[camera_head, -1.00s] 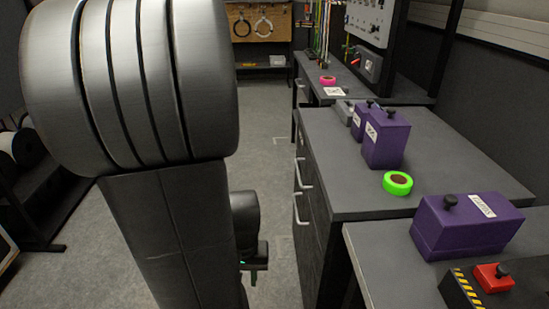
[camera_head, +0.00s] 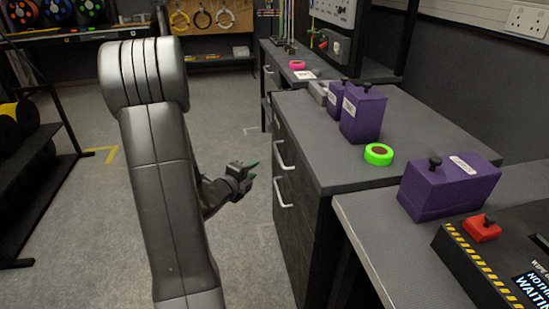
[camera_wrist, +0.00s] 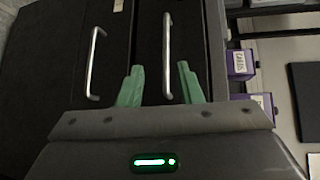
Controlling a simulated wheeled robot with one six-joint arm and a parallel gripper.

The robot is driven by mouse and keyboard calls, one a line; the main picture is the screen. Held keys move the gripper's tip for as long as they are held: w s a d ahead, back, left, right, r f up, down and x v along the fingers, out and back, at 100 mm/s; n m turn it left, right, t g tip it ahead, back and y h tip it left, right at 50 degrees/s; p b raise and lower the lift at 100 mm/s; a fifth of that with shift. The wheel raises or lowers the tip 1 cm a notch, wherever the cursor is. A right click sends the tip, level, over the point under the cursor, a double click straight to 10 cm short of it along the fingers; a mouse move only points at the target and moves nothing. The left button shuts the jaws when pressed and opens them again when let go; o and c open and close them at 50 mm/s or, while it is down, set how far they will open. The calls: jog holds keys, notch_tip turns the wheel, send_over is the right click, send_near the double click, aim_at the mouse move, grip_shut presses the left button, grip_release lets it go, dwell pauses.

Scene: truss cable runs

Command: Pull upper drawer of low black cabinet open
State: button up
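The low black cabinet (camera_head: 312,215) stands right of my arm under a grey top, with its drawer fronts facing my gripper. Two silver bar handles show: the upper drawer's handle (camera_head: 281,155) and a lower handle (camera_head: 284,192). The drawers look closed. My gripper (camera_head: 251,174) is turned toward these fronts, apart from them. In the wrist view, which is turned sideways, the green fingers (camera_wrist: 160,86) are spread and empty. The upper handle (camera_wrist: 167,50) appears between them, beyond the tips; the lower handle (camera_wrist: 94,65) is to the left.
Purple boxes (camera_head: 362,113) and a green tape roll (camera_head: 379,154) sit on the cabinet top. A nearer bench (camera_head: 395,250) carries another purple box (camera_head: 450,186) and a red-buttoned panel. A black spool rack (camera_head: 35,175) stands at left. The floor before the cabinet is clear.

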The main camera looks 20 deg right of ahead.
aim_at(278, 153)
jog(key=shift+m+g+h, duration=0.3)
jog(key=shift+m+h, duration=0.3)
jog(key=x, duration=0.9)
jog(key=b+x, duration=0.1)
jog(key=x, duration=0.4)
jog(key=shift+s+d, duration=0.25)
jog(key=shift+s, duration=0.05)
grip_shut()
